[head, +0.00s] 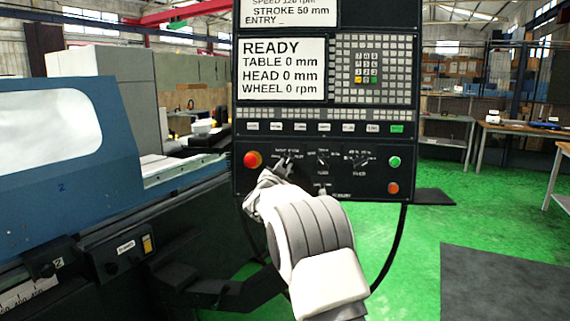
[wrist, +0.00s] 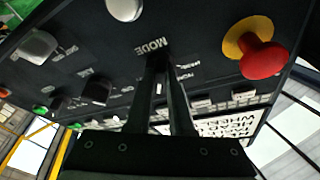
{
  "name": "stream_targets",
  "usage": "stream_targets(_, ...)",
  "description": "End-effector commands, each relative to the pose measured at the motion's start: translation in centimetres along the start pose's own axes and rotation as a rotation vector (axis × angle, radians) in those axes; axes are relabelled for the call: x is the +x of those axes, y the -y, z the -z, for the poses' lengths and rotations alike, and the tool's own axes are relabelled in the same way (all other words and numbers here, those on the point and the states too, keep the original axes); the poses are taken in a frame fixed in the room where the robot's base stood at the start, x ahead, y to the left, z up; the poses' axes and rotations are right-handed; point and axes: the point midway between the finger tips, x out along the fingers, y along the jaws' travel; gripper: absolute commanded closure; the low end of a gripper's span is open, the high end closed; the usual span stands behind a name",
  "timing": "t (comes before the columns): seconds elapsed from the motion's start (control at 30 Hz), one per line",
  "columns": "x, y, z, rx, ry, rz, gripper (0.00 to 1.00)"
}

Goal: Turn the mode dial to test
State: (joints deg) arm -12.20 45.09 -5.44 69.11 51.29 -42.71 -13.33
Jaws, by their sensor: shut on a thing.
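The mode dial is on the lower part of the dark control panel (head: 215,180), to the right of the red emergency stop button (head: 253,159). My gripper (head: 287,167) reaches the panel there and covers most of the dial in the head view. In the wrist view my gripper (wrist: 163,82) has its two dark fingers at the dial, just beside the word MODE (wrist: 152,47). The fingers are shut on the dial, which is largely hidden between them. Which position the dial points to cannot be read.
The red button with its yellow collar (wrist: 258,55) sits close beside the fingers. Other dials (head: 361,161) and a green button (head: 394,161) lie to the right. The screen (head: 282,69) reads READY. The blue grinder cover (head: 60,150) stands at left.

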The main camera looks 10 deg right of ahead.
Motion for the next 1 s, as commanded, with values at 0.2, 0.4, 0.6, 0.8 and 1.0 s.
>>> stream_targets(0.2,0.11,0.41,0.44,0.187,-0.002,-0.067,1.0)
stream_targets(0.4,0.11,0.54,0.46,0.333,-0.002,-0.118,1.0)
stream_targets(0.6,0.13,0.5,0.42,0.437,-0.003,-0.156,1.0)
stream_targets(0.8,0.13,0.51,0.39,0.496,-0.003,-0.177,1.0)
stream_targets(1.0,0.13,0.5,0.38,0.518,-0.004,-0.184,1.0)
